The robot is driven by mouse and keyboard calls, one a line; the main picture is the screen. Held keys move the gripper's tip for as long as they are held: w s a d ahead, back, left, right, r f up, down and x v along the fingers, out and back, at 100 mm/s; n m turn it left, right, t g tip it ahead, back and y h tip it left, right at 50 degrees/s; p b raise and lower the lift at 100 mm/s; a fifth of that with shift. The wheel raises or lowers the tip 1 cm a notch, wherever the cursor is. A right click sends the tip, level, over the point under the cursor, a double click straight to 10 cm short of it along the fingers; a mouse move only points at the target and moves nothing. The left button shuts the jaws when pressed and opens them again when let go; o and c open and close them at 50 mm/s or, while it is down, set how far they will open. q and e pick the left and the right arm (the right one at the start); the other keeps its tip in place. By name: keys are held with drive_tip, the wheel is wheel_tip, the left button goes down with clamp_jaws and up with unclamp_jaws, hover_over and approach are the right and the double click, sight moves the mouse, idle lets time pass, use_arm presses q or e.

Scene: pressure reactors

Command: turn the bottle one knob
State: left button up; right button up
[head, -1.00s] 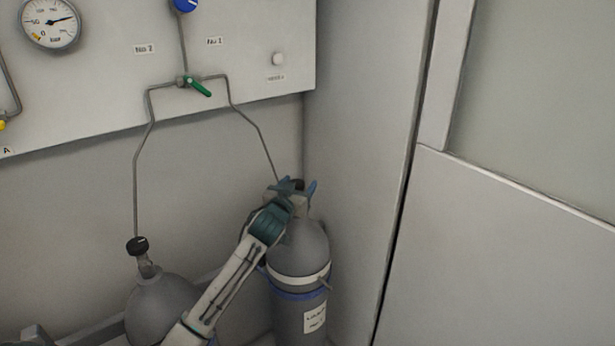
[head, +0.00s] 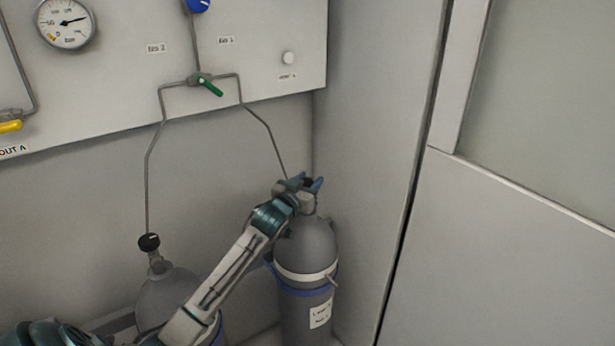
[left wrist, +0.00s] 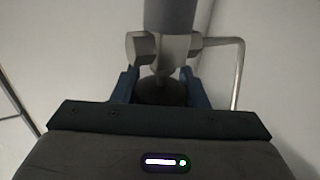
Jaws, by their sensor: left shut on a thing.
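Bottle one (head: 308,247) is the grey cylinder on the right in the head view, with a white band and a label low on its front. Its dark knob (head: 308,182) is at the top, mostly hidden by my fingers. My left gripper (head: 307,184) reaches in from the left and is shut on this knob. In the left wrist view the dark round knob (left wrist: 161,92) sits between the two blue fingers, below the metal valve body (left wrist: 163,50). My right gripper is not in view.
A second grey bottle (head: 165,295) with a black knob (head: 149,242) stands to the left, partly behind my arm. Thin pipes rise to a wall panel (head: 110,75) with a gauge (head: 66,24) and a green-handled valve (head: 208,86). A wall stands close right of bottle one.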

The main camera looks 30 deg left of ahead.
use_arm(q)
drive_tip(key=shift+h, duration=0.3)
drive_tip(key=o, duration=0.7)
drive_tip(key=shift+c, duration=0.2)
drive_tip(key=o, duration=0.3)
drive_tip(key=shift+w+f, duration=0.1)
drive_tip(key=shift+w, duration=0.15)
drive_tip(key=shift+s, duration=0.2)
